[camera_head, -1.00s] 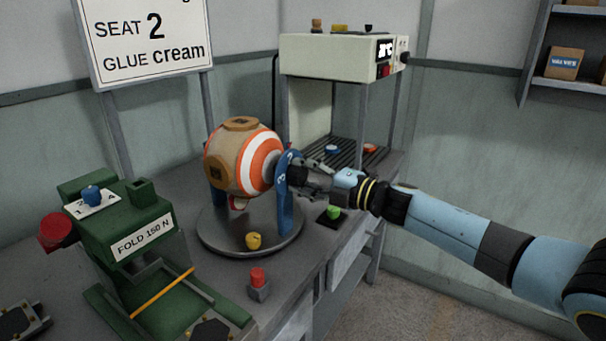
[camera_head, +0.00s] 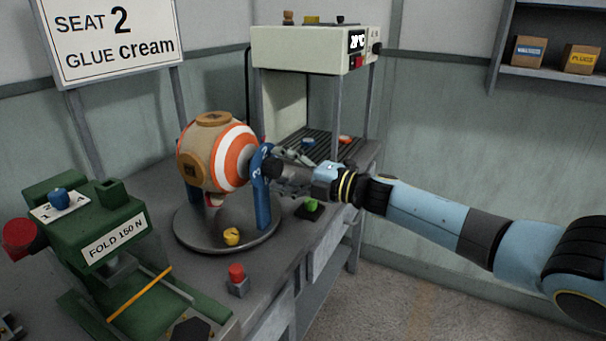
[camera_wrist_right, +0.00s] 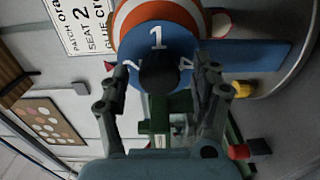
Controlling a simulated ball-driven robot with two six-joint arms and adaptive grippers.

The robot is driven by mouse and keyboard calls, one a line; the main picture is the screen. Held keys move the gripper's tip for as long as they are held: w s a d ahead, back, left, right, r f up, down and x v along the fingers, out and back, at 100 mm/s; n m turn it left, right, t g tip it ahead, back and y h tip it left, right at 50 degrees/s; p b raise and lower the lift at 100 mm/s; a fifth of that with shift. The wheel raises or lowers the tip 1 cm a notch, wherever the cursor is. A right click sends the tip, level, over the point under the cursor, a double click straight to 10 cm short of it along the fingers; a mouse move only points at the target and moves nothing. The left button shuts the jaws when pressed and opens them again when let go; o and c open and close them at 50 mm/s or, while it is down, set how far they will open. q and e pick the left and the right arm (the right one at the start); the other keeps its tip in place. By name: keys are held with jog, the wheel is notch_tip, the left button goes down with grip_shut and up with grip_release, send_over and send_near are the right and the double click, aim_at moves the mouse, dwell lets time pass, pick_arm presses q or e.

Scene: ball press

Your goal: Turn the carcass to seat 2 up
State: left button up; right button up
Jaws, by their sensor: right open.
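The carcass (camera_head: 206,155) is a tan ball with orange and white rings and brown patches. It sits in a blue cradle (camera_head: 263,205) on a round grey turntable (camera_head: 190,238). One brown patch (camera_head: 214,119) is on top and a darker one (camera_head: 191,169) faces left. A blue numbered dial (camera_head: 258,163) with a black knob (camera_head: 271,167) is on its right side. In the right wrist view the dial (camera_wrist_right: 157,38) shows 1 at the middle. My right gripper (camera_wrist_right: 165,82) is open, its fingers on either side of the knob (camera_wrist_right: 162,72); contact is unclear. My left gripper is out of view.
A green press (camera_head: 95,225) stands at front left. A cream machine (camera_head: 310,48) stands on legs behind. Yellow (camera_head: 232,236), red (camera_head: 236,272) and green (camera_head: 311,205) buttons are near the turntable. A sign (camera_head: 112,40) reads seat 2, glue cream.

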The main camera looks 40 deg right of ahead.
jog(key=v, duration=1.1)
jog(key=s+a+f+m+g+h+b, duration=0.15)
jog(key=s+f+m, duration=0.3)
jog(key=f, duration=0.75)
jog(key=s+f+m+g+h+b, duration=0.2)
jog(key=s+f+m+h+b, duration=0.3)
jog(key=f, duration=0.8)
jog(key=s+f+m+g+h, duration=0.1)
jog(key=s+f+m+g, duration=0.15)
jog(key=s+f, duration=0.65)
jog(key=s+a+f+m+g, duration=0.3)
jog(key=s+f, duration=0.4)
jog(key=s, duration=0.1)
jog(key=s+a+f+m+g, duration=0.2)
jog(key=s+f, duration=0.4)
jog(key=s, duration=0.3)
jog(key=s+a+f+m+g+b, duration=0.1)
jog(key=s+a+f+m+g, duration=0.2)
jog(key=s+f, duration=0.4)
jog(key=shift+s+a+f+m+g, duration=0.35)
jog(key=shift+s+m+g, duration=0.55)
jog(key=shift+s+m, duration=0.25)
